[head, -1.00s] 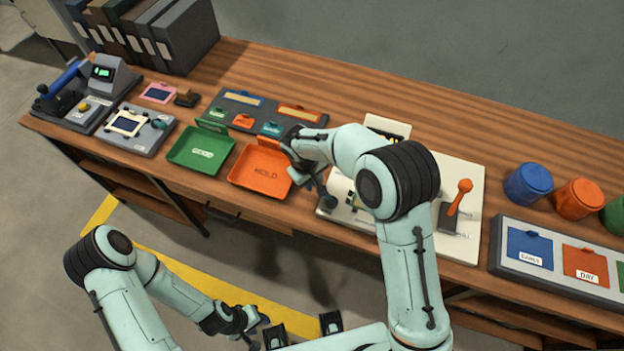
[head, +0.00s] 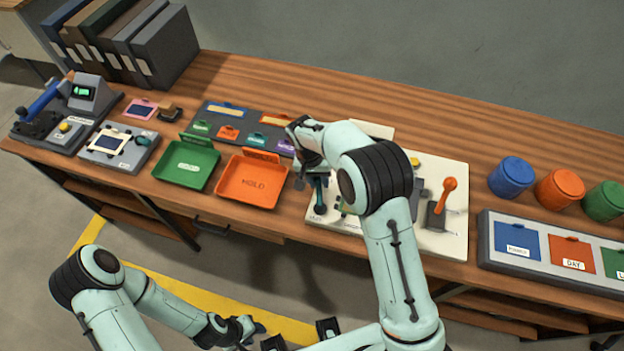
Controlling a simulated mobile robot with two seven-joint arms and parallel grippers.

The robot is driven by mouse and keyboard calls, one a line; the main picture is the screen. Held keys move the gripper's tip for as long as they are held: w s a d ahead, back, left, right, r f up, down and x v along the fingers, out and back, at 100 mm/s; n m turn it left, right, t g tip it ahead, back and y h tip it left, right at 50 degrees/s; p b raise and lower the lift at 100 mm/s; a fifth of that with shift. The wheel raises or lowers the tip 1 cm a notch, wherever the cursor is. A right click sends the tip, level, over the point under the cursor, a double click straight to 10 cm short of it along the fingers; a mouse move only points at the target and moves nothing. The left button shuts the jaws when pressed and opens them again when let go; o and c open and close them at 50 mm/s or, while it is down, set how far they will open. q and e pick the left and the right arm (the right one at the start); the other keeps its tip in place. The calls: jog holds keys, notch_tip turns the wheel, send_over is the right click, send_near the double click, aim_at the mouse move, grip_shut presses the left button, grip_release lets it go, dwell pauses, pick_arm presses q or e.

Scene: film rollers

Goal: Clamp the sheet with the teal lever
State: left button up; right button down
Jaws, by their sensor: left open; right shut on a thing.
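A cream board (head: 455,228) lies on the bench, partly behind my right arm. The dark teal lever (head: 320,197) stands at the board's left end, near the front edge. My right gripper (head: 316,174) is at the lever's upper end and shut on it; its fingers and wrist hide the grip. A pale sheet-like piece (head: 368,129) shows behind my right forearm; I cannot tell whether it is the sheet. My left gripper (head: 254,328) is open, low in front of the bench and away from the board.
An orange lever (head: 448,188) stands on the board's right part. An orange tray (head: 252,202) and a green tray (head: 186,178) lie left of the board. Several coloured jars (head: 512,177) and a card rack (head: 485,238) are at the right.

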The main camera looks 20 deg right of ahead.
pick_arm(q)
jog(key=shift+w+r, duration=0.1)
jog(key=shift+r, duration=0.05)
pick_arm(e)
jog(key=shift+s+d+m, duration=0.2)
jog(key=shift+d+m, duration=0.35)
jog(key=shift+m, duration=0.35)
jog(key=shift+s+d+m, duration=0.2)
jog(key=shift+d+m, duration=0.3)
jog(key=shift+m, duration=0.4)
jog(key=shift+g, duration=0.3)
jog(key=shift+r, duration=0.1)
jog(key=c, duration=0.8)
grip_release()
pick_arm(q)
jog(key=shift+w+r+p, duration=0.65)
jog(key=shift+r+p, duration=0.15)
jog(key=shift+r, duration=0.15)
pick_arm(e)
jog(key=v, duration=1.3)
jog(key=shift+d+r, duration=0.2)
pick_arm(q)
jog(key=shift+s, duration=0.1)
pick_arm(e)
jog(key=shift+s+f, duration=0.1)
